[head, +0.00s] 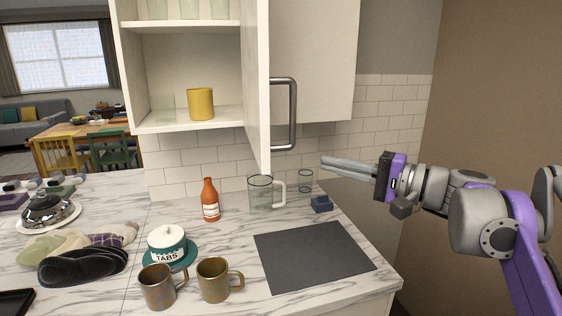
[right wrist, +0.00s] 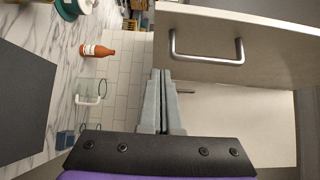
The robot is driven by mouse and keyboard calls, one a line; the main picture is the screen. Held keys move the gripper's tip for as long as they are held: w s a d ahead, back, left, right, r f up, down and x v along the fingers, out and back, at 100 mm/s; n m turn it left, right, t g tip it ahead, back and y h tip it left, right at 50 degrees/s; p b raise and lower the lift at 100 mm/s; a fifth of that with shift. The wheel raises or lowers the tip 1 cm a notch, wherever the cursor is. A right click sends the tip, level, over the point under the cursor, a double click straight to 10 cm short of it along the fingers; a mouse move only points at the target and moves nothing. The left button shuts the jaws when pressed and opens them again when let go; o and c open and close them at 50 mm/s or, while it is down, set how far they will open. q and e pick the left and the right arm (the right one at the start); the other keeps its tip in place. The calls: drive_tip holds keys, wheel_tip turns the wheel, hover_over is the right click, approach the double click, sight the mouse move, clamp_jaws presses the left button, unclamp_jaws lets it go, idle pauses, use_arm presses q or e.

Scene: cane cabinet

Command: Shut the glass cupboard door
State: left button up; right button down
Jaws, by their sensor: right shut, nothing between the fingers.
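The cupboard door (head: 256,75) stands open, swung out toward me and seen nearly edge-on in the head view. Its grey bar handle (head: 291,114) sticks out on the right. In the right wrist view the door's outer face (right wrist: 275,50) and handle (right wrist: 206,58) lie above and to the right of the fingers. The open cupboard (head: 190,123) holds a yellow mug (head: 201,104) and several glasses. My right gripper (head: 323,163) is shut and empty, to the right of the handle and lower in the picture, apart from the door. My left gripper is out of view.
Below the cupboard, the marble counter (head: 215,239) holds a sauce bottle (head: 210,200), a glass pitcher (head: 261,193), a small glass (head: 305,181), a blue block (head: 321,204), brown mugs (head: 158,287) and a dark mat (head: 312,255). A closed cabinet front (head: 320,60) is right of the door.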

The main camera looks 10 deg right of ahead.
drive_tip(key=w+a, duration=0.5)
drive_tip(key=a, duration=0.4)
drive_tip(key=shift+w, duration=0.2)
